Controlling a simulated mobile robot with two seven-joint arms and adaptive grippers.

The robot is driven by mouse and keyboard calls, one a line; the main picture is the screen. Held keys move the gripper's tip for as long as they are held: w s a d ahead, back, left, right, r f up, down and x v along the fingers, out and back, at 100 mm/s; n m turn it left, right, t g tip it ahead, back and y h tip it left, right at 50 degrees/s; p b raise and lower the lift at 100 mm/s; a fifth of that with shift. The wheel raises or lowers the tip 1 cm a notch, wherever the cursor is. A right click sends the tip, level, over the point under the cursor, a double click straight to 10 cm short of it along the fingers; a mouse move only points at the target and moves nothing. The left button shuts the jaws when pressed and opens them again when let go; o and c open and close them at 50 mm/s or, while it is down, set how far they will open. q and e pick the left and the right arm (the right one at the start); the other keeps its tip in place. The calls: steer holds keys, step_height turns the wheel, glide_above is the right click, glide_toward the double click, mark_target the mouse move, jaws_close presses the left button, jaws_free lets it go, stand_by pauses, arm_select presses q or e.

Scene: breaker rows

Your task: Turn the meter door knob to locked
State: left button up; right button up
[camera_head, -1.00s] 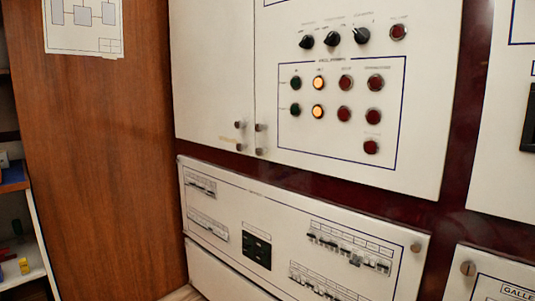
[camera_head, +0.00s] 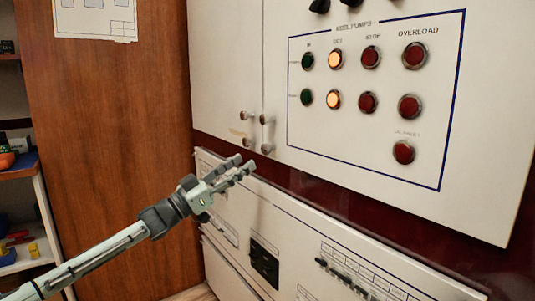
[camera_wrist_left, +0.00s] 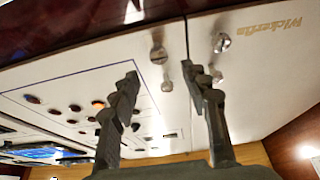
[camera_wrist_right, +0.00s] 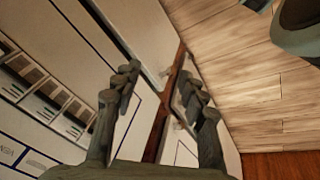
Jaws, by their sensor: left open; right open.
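Several small metal knobs sit along the seam between two white cabinet doors, two on the left door (camera_head: 243,115) and two on the right door (camera_head: 264,119). I cannot tell which one is the meter door knob or read its setting. My left gripper (camera_head: 243,163) is open and empty, just below these knobs. In the left wrist view, round slotted knobs (camera_wrist_left: 222,42) and (camera_wrist_left: 158,55) show on either side of the seam, near the open fingers (camera_wrist_left: 163,78). My right gripper (camera_wrist_right: 157,72) is open and empty, seen only in its wrist view, away from the knobs.
Lamps and buttons (camera_head: 334,60) fill the right door. A wooden side panel (camera_head: 110,150) and a shelf (camera_head: 20,165) stand at left. Wooden floor (camera_wrist_right: 240,70) shows in the right wrist view.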

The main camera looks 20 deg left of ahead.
mark_target(264, 150)
arm_select(q)
steer(key=x, duration=0.5)
steer(key=shift+w+d+r, duration=0.1)
steer(key=shift+d, duration=0.1)
steer(key=shift+w+d+r+p, duration=0.15)
steer(key=shift+w+d+p, duration=0.2)
steer(key=shift+w, duration=0.1)
arm_select(e)
steer(key=shift+x, duration=0.9)
steer(key=shift+a, duration=0.2)
arm_select(q)
steer(key=shift+c, duration=1)
jaws_close()
